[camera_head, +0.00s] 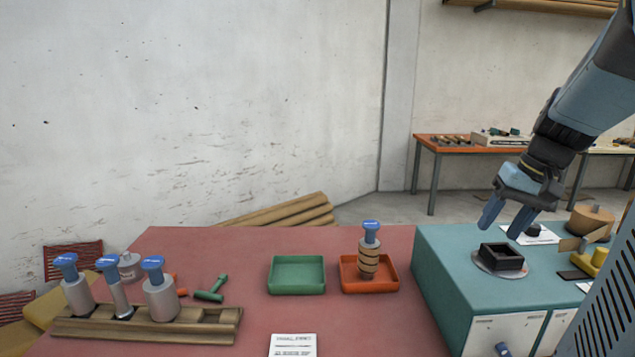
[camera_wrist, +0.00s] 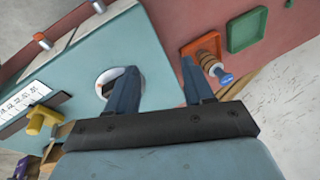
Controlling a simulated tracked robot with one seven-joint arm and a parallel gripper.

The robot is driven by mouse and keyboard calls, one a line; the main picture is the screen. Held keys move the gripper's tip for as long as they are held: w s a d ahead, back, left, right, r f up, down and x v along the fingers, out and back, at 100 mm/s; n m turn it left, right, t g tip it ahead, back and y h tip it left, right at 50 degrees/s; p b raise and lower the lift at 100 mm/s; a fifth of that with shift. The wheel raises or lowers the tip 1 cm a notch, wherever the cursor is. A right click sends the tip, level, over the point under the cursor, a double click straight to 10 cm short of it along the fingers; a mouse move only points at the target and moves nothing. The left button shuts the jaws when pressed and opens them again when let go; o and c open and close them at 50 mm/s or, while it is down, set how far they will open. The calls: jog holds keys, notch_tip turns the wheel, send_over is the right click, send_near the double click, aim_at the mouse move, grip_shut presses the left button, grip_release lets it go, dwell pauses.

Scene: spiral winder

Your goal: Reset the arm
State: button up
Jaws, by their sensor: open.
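My gripper (camera_head: 507,217) hangs at the right, above the teal machine box (camera_head: 450,280), with its two blue fingers apart and nothing between them. It also shows open and empty in the wrist view (camera_wrist: 158,82). Below it on the box is a black square holder on a round grey plate (camera_head: 502,256); part of that plate shows behind a finger in the wrist view. A wound spool with a blue top (camera_head: 369,258) stands upright in the orange tray (camera_head: 392,285). It also shows in the wrist view (camera_wrist: 210,62).
A green tray (camera_head: 297,276) sits left of the orange tray and looks empty. A wooden rack (camera_head: 90,328) at the left holds 3 grey blue-topped cylinders. A green hammer-like tool (camera_head: 212,290) and a paper (camera_head: 293,344) lie on the red table. A yellow part (camera_head: 592,259) stands on the machine.

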jog(key=s+a+r+n+t+h, duration=0.1)
jog(key=s+a+n+t+h, duration=0.1)
jog(key=s+a, duration=0.7)
jog(key=a+t, duration=0.1)
jog(key=a, duration=0.3)
jog(key=shift+r+n+h, duration=0.3)
jog(key=shift+r+n, duration=0.05)
jog(key=shift+n, duration=0.05)
jog(key=shift+s, duration=0.15)
jog(key=shift+c, duration=0.9)
